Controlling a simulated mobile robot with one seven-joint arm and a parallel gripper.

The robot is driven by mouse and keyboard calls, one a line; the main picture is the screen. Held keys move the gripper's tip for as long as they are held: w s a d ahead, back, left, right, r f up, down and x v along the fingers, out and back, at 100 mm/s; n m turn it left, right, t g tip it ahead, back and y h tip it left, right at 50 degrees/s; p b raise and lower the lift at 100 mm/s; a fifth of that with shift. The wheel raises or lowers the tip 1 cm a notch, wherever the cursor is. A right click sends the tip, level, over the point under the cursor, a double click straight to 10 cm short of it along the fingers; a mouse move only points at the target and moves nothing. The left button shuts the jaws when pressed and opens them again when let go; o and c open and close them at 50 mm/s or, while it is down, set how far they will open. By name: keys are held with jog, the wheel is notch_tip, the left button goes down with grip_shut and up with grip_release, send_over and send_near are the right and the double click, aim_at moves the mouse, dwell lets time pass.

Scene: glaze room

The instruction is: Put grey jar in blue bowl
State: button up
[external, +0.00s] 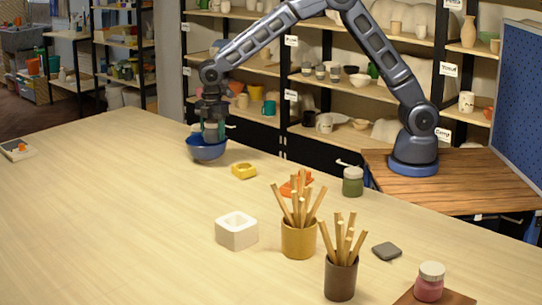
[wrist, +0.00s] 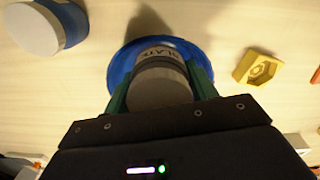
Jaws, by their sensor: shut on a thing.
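My gripper (external: 213,122) is shut on the grey jar (external: 211,133), which has a grey lid and a pale label reading SLATE in the wrist view (wrist: 160,82). Its green fingers grip the jar from both sides. The blue bowl (external: 206,151) stands on the table directly under the jar, and its rim shows around the jar in the wrist view (wrist: 122,62). The jar is upright, with its lower end at the bowl's opening. I cannot tell whether it touches the bowl's bottom.
A blue jar with a white lid (wrist: 70,22) stands near the bowl. A yellow mould (external: 243,171) lies to the bowl's right. A green jar (external: 353,181), a white block (external: 236,231) and two stick-filled pots (external: 298,240) stand nearer the camera. The table's left is mostly clear.

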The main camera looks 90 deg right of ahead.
aim_at(213, 121)
jog(key=shift+f, duration=0.25)
jog(key=o, duration=1.1)
notch_tip(213, 121, up, 13)
jog(key=shift+r, duration=0.2)
jog(key=s+d+r+m+t, duration=0.15)
jog(key=s+r, duration=0.25)
jog(key=s, duration=0.4)
jog(key=s+d+r+m, duration=0.1)
jog(key=s+r+m, duration=0.1)
jog(key=s+r, duration=0.5)
jog(key=s+d+r+m+t, duration=0.1)
jog(key=s+d+r+m, duration=0.1)
jog(key=s, duration=0.8)
jog(key=shift+s+d+f+m+t, duration=0.4)
jog(key=shift+s+f+m, duration=0.55)
jog(key=shift+s, duration=3.35)
jog(key=shift+s+d+f+m+t, duration=0.4)
jog(key=shift+s+f+m, duration=0.6)
jog(key=shift+s, duration=3.35)
jog(key=shift+s+d+f+m+t, duration=0.35)
jog(key=shift+s+f+m, duration=0.6)
jog(key=shift+s, duration=3.35)
